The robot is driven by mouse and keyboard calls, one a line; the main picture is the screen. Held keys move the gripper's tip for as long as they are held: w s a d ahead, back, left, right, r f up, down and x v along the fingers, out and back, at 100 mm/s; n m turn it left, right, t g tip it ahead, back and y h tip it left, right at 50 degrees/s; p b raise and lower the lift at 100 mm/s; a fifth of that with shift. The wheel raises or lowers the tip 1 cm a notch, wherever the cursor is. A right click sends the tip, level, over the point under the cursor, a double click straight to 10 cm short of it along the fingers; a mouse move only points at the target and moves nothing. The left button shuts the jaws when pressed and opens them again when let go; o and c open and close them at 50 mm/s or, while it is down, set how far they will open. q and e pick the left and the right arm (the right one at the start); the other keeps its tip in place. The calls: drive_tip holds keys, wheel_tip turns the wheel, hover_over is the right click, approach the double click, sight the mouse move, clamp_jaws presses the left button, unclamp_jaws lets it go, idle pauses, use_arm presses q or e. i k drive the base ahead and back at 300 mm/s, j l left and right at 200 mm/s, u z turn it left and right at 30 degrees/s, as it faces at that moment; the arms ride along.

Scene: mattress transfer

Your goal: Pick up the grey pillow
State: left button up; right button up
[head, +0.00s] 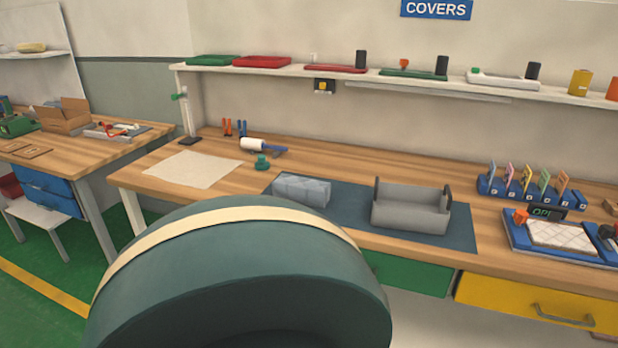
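A pale blue-grey block (301,190) with a soft, creased-looking surface lies on the left part of a dark blue mat (345,207) on the wooden workbench. It is the closest match to the grey pillow, but I cannot tell for sure that it is a pillow. A grey open bin (411,210) with dark upright end pieces stands on the same mat, to the right of the block and apart from it. Neither of my grippers is in view.
A large dark teal rounded shape close to the camera blocks the lower left. A white sheet (194,169) and a tape roller lie left of the mat. A blue tray (565,238) with a white quilted pad and a card rack (530,188) stand at right. A shelf runs above.

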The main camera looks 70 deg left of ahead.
sight(315, 192)
drive_tip(key=k+j+z, duration=0.15)
drive_tip(key=k+j, duration=0.15)
drive_tip(key=j, duration=0.15)
drive_tip(key=k+j+z, duration=0.2)
drive_tip(key=k+j, duration=0.4)
drive_tip(key=k+j+z, duration=0.1)
drive_tip(key=k+j, duration=0.3)
drive_tip(key=j, duration=0.25)
